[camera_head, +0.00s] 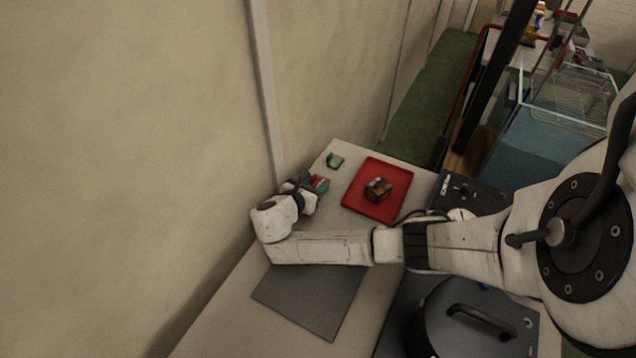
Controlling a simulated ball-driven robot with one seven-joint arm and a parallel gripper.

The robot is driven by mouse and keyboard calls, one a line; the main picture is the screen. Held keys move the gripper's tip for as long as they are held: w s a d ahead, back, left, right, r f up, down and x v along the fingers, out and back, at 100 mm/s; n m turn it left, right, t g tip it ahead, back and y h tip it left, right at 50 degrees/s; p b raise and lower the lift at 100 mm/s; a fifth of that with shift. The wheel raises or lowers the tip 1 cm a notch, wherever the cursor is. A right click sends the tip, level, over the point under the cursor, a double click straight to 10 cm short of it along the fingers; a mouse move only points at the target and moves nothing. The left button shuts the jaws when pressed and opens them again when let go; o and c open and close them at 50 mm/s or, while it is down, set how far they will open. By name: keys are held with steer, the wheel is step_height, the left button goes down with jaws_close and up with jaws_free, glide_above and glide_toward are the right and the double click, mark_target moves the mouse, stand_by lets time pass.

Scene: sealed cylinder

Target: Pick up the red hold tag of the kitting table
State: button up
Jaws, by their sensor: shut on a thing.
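The kitting table (268,293) is a pale grey top along the wall. My gripper (314,183) is low over its far left part and is shut on a small red thing (319,181), which I take to be the red hold tag. A bit of green shows just below the red. The fingers and wrist hide much of it, and I cannot tell if it touches the table. A small green piece (335,159) lies just beyond my gripper, near the far edge.
A dark grey mat (309,300) lies nearer. A dark lidded pot (465,325) stands front right. The wall (150,150) is close on the left.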

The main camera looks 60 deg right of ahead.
steer(key=shift+r+p, duration=0.8)
step_height(320, 180, up, 2)
steer(key=shift+r+p, duration=0.2)
steer(key=shift+p, duration=1)
steer(key=s+r+p, duration=0.1)
steer(key=p, duration=0.1)
steer(key=s+r+p, duration=0.2)
steer(key=p, duration=0.1)
steer(key=shift+a+r, duration=0.2)
steer(key=s+a+r, duration=0.2)
steer(key=s+r, duration=0.3)
steer(key=s, duration=0.5)
steer(key=shift+s+r, duration=0.3)
steer(key=shift+s, duration=0.1)
